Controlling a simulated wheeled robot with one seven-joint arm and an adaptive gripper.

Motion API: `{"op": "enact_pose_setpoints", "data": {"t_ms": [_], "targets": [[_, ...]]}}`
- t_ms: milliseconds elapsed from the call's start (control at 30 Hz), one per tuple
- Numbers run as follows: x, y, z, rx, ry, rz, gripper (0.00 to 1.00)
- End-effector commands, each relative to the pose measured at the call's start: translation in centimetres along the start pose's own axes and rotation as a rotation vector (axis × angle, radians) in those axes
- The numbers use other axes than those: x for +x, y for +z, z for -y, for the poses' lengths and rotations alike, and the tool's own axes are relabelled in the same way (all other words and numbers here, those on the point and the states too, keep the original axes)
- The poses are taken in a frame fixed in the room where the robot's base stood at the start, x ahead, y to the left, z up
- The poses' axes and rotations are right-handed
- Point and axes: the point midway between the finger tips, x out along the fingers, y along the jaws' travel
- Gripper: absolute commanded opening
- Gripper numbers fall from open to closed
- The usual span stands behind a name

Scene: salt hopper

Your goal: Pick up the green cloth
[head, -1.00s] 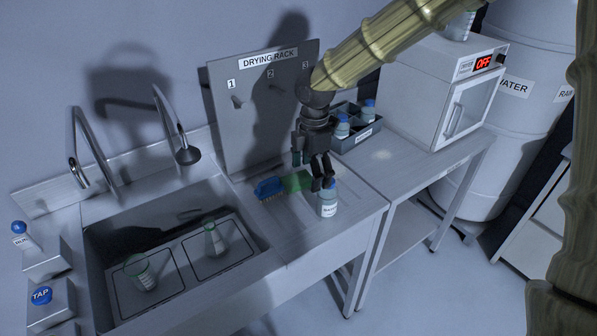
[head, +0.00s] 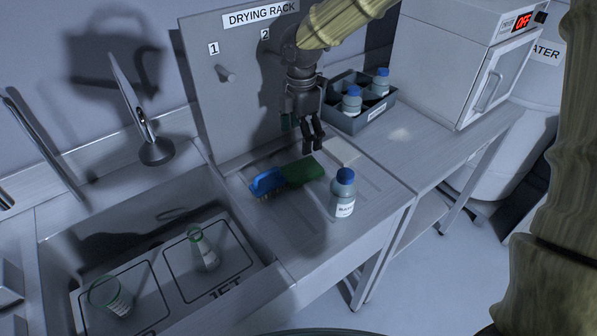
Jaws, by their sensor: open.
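The green cloth (head: 302,171) lies flat on the ribbed drainboard right of the sink, in the head view. The blue brush (head: 267,182) lies touching or very near its left end. My gripper (head: 314,146) hangs pointing down above and slightly behind the cloth's right end. Its dark fingers are apart and empty. I cannot tell the exact height of the fingertips over the cloth.
A labelled bottle with a blue cap (head: 343,193) stands right of the cloth, close by. A pale flat piece (head: 341,150) lies behind it. The drying rack (head: 225,95) rises behind the drainboard. A grey caddy (head: 376,113) holds bottles. The sink (head: 150,235) holds two glass vessels.

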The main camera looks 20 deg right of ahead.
Motion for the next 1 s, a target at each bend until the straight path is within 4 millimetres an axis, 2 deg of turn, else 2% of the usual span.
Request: {"op": "enact_pose_setpoints", "data": {"t_ms": [33,267,600,833,1000], "targets": [[0.8,0.1,0.1,0.002,0.001,0.0,0.83],[1.7,0.3,0.2,0.006,0.0,0.0,0.83],[5.8,0.2,0.2,0.003,-0.001,0.0,0.83],[7.2,0.1,0.2,0.002,-0.001,-0.001,0.83],[9.1,0.2,0.4,0.001,-0.002,-0.001,0.83]]}}
